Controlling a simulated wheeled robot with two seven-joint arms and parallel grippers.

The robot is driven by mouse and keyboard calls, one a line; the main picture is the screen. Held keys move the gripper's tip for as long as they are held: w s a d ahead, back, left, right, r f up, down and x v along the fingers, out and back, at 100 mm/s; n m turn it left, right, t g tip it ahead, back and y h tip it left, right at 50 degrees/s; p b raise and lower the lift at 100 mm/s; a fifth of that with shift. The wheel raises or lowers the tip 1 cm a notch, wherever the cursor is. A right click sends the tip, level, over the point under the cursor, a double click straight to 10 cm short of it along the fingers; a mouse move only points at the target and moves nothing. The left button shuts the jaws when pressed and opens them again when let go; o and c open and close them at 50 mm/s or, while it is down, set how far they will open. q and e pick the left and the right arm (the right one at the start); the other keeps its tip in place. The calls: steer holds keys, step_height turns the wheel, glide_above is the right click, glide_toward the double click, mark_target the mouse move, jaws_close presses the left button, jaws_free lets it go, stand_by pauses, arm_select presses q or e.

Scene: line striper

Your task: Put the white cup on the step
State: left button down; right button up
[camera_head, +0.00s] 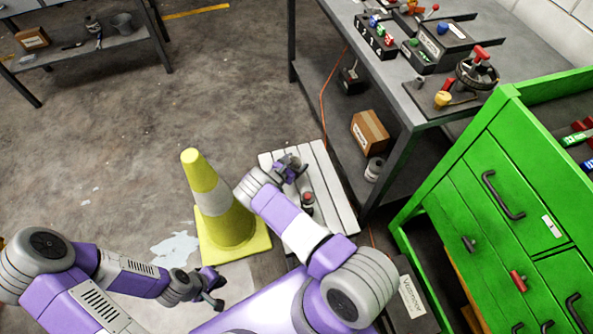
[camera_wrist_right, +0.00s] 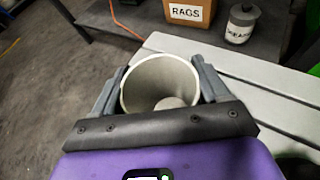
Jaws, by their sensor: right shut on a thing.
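The white cup (camera_wrist_right: 165,78) is between the two fingers of my right gripper (camera_wrist_right: 160,90) in the right wrist view, its open rim facing the camera. The gripper is shut on it. In the head view my right gripper (camera_head: 292,168) is over the far part of the step (camera_head: 338,182), a pale slatted platform on the floor. The cup is hard to make out there. The step's slats (camera_wrist_right: 230,66) show behind the cup in the wrist view; I cannot tell whether the cup touches them. My left gripper (camera_head: 217,293) is open and empty, low in front of the cone.
A yellow cone (camera_head: 227,223) stands left of the step. A small dark object with a red top (camera_head: 307,201) is beside my right forearm. A grey workbench (camera_head: 412,105) and green drawer cabinet (camera_head: 470,215) stand to the right.

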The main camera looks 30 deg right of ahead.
mark_target(298, 165)
step_height(298, 165, down, 4)
steer(key=shift+r+b, duration=0.15)
steer(key=shift+b, duration=0.7)
steer(key=shift+r, duration=0.15)
steer(key=o, duration=1)
steer(key=shift+o, duration=0.2)
steer(key=shift+s+a+r+p, duration=0.15)
steer(key=shift+a+p, duration=0.15)
steer(key=p+v, duration=0.3)
steer(key=v, duration=0.8)
